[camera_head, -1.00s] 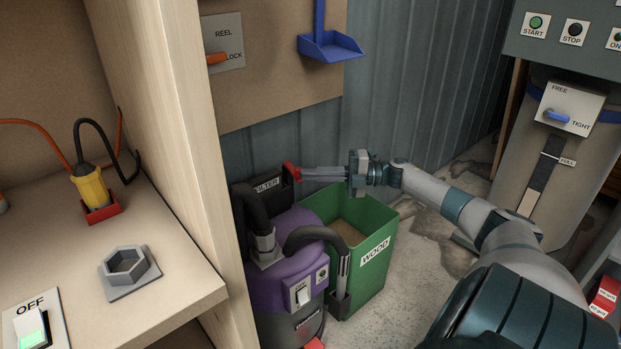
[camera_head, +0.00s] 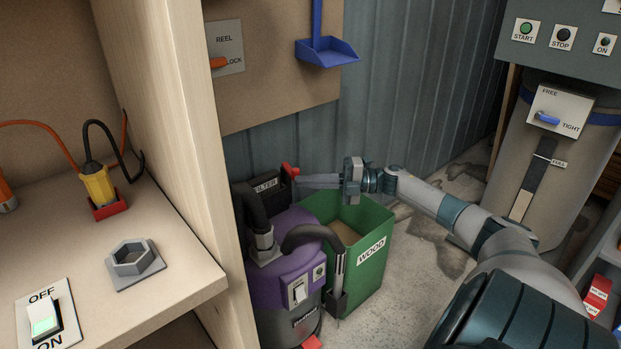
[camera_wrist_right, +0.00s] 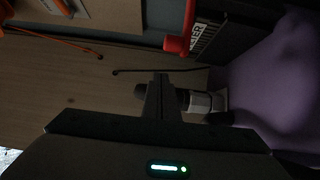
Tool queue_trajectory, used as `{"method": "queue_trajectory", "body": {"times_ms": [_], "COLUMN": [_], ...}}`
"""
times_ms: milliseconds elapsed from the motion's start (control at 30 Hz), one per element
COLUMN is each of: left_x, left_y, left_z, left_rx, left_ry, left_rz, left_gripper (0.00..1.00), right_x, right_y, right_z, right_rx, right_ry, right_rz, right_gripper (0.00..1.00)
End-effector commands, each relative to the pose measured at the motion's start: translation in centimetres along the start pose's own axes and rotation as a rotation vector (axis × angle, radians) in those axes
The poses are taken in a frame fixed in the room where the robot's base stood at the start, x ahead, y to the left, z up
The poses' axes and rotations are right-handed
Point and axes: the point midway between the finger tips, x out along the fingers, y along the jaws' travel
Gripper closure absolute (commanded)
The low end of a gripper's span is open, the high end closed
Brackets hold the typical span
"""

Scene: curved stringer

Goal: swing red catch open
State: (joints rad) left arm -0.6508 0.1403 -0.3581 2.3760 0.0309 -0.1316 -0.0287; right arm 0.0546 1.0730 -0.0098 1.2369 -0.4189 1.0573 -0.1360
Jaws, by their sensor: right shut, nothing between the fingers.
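The red catch (camera_head: 289,169) sits at the right end of the black filter box (camera_head: 266,187) on the purple vacuum (camera_head: 289,283). My right gripper (camera_head: 299,181) is shut and empty, with its fingertips right beside the catch; I cannot tell whether they touch. In the right wrist view the red catch (camera_wrist_right: 182,42) stands upper right of the shut fingers (camera_wrist_right: 160,82), next to the FILTER label. My left gripper is not in view.
A green WOOD bin (camera_head: 371,262) stands beside the vacuum, under my right wrist. A wooden cabinet side (camera_head: 173,130) rises at the left. The vacuum's black hose (camera_head: 310,234) arches in front. Bare floor (camera_head: 410,265) lies to the right.

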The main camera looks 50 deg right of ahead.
Motion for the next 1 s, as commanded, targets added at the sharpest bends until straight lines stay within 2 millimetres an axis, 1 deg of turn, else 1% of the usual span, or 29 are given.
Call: {"method": "queue_trajectory", "body": {"times_ms": [33, 167, 400, 500, 600, 767, 1000], "left_x": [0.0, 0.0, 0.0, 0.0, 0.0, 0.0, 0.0], "left_y": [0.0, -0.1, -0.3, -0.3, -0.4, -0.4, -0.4], "left_z": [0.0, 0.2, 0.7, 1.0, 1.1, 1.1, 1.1], "left_rx": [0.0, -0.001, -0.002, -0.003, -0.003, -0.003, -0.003], "left_ry": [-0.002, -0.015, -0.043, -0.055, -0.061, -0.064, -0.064], "left_rz": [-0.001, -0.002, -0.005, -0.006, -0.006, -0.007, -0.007], "left_gripper": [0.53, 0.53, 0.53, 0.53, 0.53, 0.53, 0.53], "right_x": [-0.9, -2.7, -6.7, -8.2, -9.2, -9.9, -10.0], "right_y": [-0.1, -0.1, -0.2, -0.3, -0.2, -0.2, -0.2], "right_z": [0.1, 0.1, 0.3, 0.3, 0.4, 0.4, 0.3], "right_rx": [0.001, 0.003, 0.004, 0.003, 0.002, 0.002, 0.002], "right_ry": [-0.002, 0.0, 0.0, 0.001, 0.001, 0.004, 0.004], "right_rz": [-0.004, -0.004, -0.005, -0.006, -0.005, -0.003, -0.003], "right_gripper": [1.0, 1.0, 1.0, 1.0, 1.0, 1.0, 1.0]}}
